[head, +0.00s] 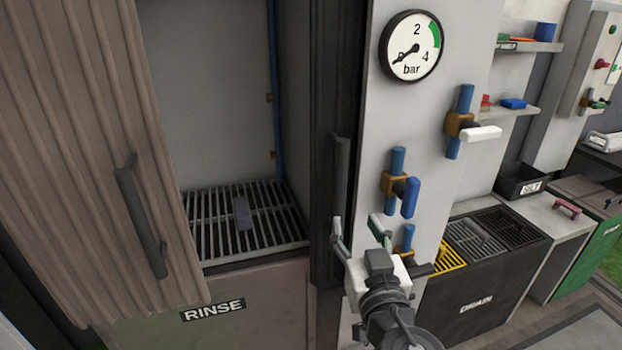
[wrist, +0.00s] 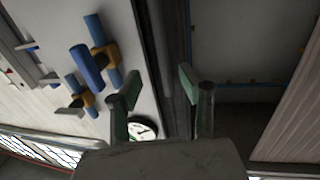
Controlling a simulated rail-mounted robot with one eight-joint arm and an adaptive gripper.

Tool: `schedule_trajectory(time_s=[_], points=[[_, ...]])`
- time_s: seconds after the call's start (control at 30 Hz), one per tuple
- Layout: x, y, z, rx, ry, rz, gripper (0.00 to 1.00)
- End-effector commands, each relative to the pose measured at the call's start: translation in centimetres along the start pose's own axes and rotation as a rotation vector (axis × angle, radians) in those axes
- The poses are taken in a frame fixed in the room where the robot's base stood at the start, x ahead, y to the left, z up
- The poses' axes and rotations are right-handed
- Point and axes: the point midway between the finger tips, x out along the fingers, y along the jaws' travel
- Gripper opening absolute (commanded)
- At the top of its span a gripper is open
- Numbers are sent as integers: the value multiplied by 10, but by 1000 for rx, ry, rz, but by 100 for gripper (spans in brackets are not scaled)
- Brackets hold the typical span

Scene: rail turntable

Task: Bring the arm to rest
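My gripper (head: 358,226) is in front of the grey panel's lower left part, beside the dark door edge of the rinse cabinet. It also shows in the wrist view (wrist: 160,88), with its two green-padded fingers apart and nothing between them. The fingers point up in the head view. A small grey block (head: 242,212) lies on the grating inside the rinse cabinet, well apart from my gripper.
The cabinet's ribbed left door (head: 90,130) stands open; a dark handle (head: 341,180) is close to my gripper. Valves with blue (head: 410,197) and white (head: 483,133) handles jut from the panel below a pressure gauge (head: 411,46). A drain unit (head: 475,300) stands right.

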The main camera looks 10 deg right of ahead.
Motion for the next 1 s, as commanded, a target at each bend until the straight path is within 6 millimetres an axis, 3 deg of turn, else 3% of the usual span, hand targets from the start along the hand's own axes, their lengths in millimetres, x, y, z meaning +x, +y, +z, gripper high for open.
schedule_trajectory(time_s=[0.13,0.27,0.4,0.57,0.8,1.0], points=[[4,9,2,-3,-26,34,39],[10,31,9,-17,-112,116,39],[12,56,25,-38,-270,200,39],[4,71,46,-59,-481,228,39],[-24,60,67,-66,-784,110,39],[-44,36,67,-58,-917,-44,39]])
